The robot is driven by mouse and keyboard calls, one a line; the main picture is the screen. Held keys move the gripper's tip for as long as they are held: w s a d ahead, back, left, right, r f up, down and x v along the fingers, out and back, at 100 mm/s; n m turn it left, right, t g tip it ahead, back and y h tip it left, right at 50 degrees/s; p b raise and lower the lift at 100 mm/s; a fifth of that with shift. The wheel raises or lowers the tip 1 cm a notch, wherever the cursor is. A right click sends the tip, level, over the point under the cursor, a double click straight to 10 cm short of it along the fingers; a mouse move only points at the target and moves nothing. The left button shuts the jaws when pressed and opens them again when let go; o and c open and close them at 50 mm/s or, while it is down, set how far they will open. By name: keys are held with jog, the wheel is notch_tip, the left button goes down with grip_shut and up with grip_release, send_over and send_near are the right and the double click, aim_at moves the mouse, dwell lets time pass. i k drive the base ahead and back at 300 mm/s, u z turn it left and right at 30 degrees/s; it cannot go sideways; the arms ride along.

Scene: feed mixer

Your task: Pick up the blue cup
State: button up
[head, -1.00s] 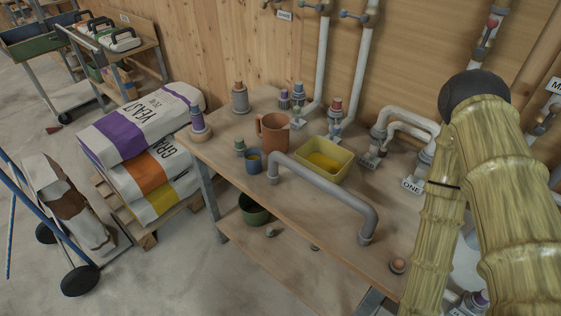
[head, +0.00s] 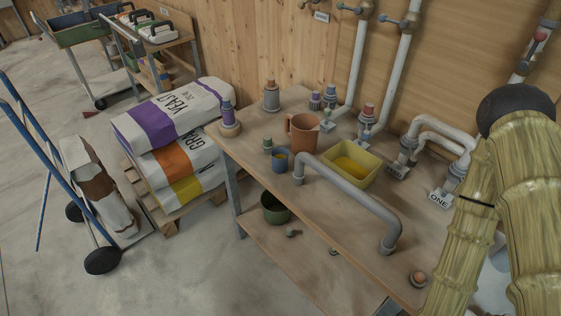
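The small blue cup (head: 280,160) stands upright on the wooden workbench (head: 330,235), near its left front edge, with something yellow inside. My arm, with a bamboo-like surface, fills the right side of the head view. My gripper is not in the picture.
A yellow tray (head: 352,163) with yellow contents sits right of the jug. White pipes (head: 440,140) rise behind. Stacked feed sacks (head: 175,140) lie left of the bench. A blue hand truck (head: 60,135) stands on the floor at far left.

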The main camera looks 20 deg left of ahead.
aim_at(279, 155)
jog(key=z, duration=2.75)
jog(key=k, duration=2.45)
jog(key=u, duration=2.3)
